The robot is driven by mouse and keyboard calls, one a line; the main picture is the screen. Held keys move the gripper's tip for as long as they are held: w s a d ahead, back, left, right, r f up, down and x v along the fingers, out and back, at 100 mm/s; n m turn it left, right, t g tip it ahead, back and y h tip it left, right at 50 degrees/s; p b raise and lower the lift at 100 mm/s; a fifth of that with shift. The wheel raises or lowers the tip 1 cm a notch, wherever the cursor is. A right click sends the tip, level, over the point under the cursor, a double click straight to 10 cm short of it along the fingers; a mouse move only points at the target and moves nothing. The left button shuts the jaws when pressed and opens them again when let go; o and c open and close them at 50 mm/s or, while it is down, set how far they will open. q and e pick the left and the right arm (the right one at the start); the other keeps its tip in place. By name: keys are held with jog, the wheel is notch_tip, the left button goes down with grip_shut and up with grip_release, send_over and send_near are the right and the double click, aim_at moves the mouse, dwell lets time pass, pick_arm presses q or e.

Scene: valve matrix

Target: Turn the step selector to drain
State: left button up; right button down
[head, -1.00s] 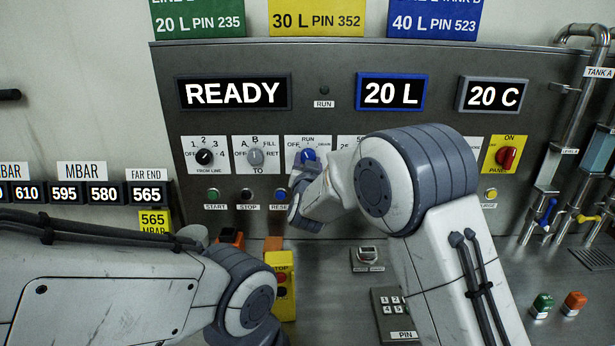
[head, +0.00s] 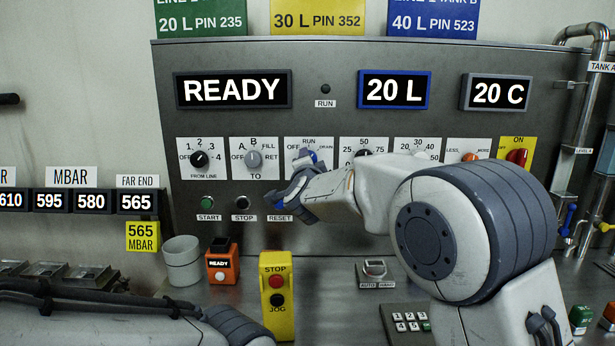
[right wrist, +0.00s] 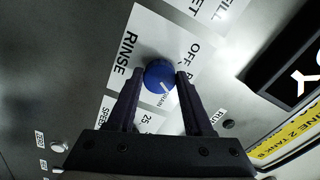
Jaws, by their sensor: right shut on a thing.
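The step selector is a blue knob (head: 313,157) on a white plate with OFF, RUN and DRAIN marks in the head view. My right gripper (head: 300,172) is at it and covers its lower left part. In the right wrist view the knob (right wrist: 159,74) sits between the two dark fingertips (right wrist: 161,78), which are shut on it from both sides. Its white pointer line slants toward the partly hidden DRAIN lettering; the exact setting is hard to tell.
Neighbouring knobs stand close by: a grey TO knob (head: 254,159) to the left and a dark knob (head: 364,155) to the right. START (head: 207,202) and STOP (head: 242,202) buttons are below. A yellow STOP/JOG box (head: 277,295) stands on the counter.

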jog(key=shift+m+b, duration=1.35)
jog(key=shift+m, duration=0.55)
jog(key=shift+c, duration=1.5)
grip_release()
jog(key=shift+s, duration=0.1)
jog(key=s+b, duration=0.1)
jog(key=s, duration=0.9)
jog(key=shift+b, duration=0.4)
